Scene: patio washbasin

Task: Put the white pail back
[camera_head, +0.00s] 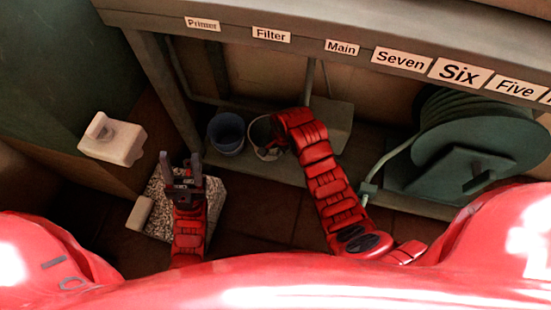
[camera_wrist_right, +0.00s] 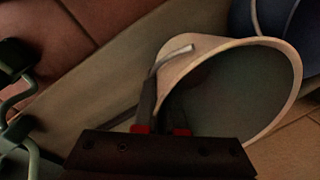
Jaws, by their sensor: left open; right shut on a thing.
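The white pail (camera_head: 257,132) is at the low shelf under the counter, just right of the blue pail (camera_head: 227,134). In the head view my right forearm and hand hide part of it. My right gripper (camera_wrist_right: 163,118) is shut on the white pail at its near rim; the pail's wide mouth (camera_wrist_right: 291,62) shows tilted in the right wrist view. I cannot tell whether the pail rests on the shelf or hangs just above it.
A counter edge with labels such as Filter (camera_head: 271,35) and Main (camera_head: 341,47) overhangs the shelf. A green hose reel (camera_head: 465,150) stands at the right. A pale jug-like container (camera_head: 113,138) is at the left. Brown tiled floor (camera_head: 270,215) is clear in front.

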